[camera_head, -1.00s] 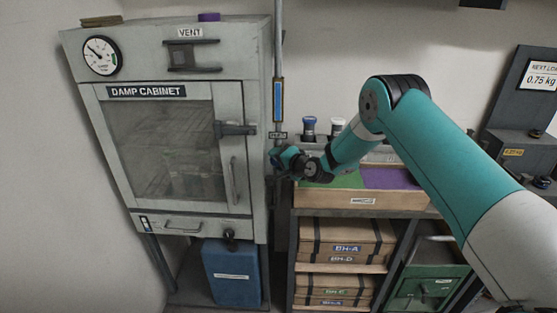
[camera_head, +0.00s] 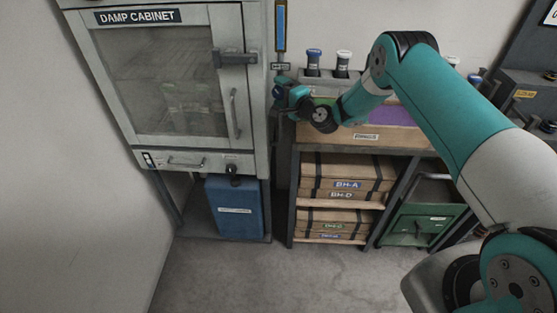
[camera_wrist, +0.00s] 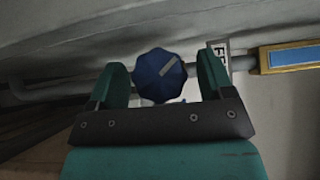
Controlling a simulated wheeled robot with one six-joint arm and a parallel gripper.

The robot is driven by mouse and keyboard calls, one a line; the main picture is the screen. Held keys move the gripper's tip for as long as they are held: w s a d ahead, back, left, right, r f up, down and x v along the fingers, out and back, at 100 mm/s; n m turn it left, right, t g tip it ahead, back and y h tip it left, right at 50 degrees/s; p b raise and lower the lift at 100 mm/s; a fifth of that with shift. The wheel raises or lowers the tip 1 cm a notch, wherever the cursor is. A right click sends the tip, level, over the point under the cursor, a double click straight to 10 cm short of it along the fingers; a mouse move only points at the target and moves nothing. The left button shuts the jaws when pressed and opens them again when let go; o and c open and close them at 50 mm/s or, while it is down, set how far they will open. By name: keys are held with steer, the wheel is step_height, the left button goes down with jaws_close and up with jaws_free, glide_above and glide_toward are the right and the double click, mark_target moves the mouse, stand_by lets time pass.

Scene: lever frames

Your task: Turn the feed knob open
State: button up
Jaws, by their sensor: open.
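My gripper (camera_wrist: 162,64) is open, with one teal finger to each side of the knob. Small gaps show between the fingers and the knob; whether the fingers reach past its face I cannot tell. In the head view my gripper (camera_head: 284,95) is by the vertical pipe right of the damp cabinet, largely hiding the knob.
A blue-windowed gauge (camera_head: 281,27) is on the pipe above my gripper; it also shows in the wrist view (camera_wrist: 290,58). The damp cabinet (camera_head: 255,110) stands close on the left. A shelf with boxes (camera_head: 347,171) and dark jars (camera_head: 313,62) stands right. The floor in front is clear.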

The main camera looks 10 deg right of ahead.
steer(key=shift+f+m+t, duration=0.3)
steer(key=shift+m+t, duration=0.1)
steer(key=shift+m, duration=0.1)
steer(key=f+b+v, duration=0.1)
steer(key=b+v, duration=1.6)
steer(key=b, duration=0.7)
steer(key=s+a+r+n+g+y+p, duration=0.45)
steer(key=s+a+r+n+g, duration=0.25)
steer(key=a+n, duration=0.3)
steer(key=s+a+r+n+g+h+p, duration=0.2)
steer(key=s+a+n+g+p, duration=0.2)
steer(key=s, duration=0.8)
steer(key=a+n+g, duration=0.2)
steer(key=a, duration=0.1)
steer(key=shift+s, duration=0.1)
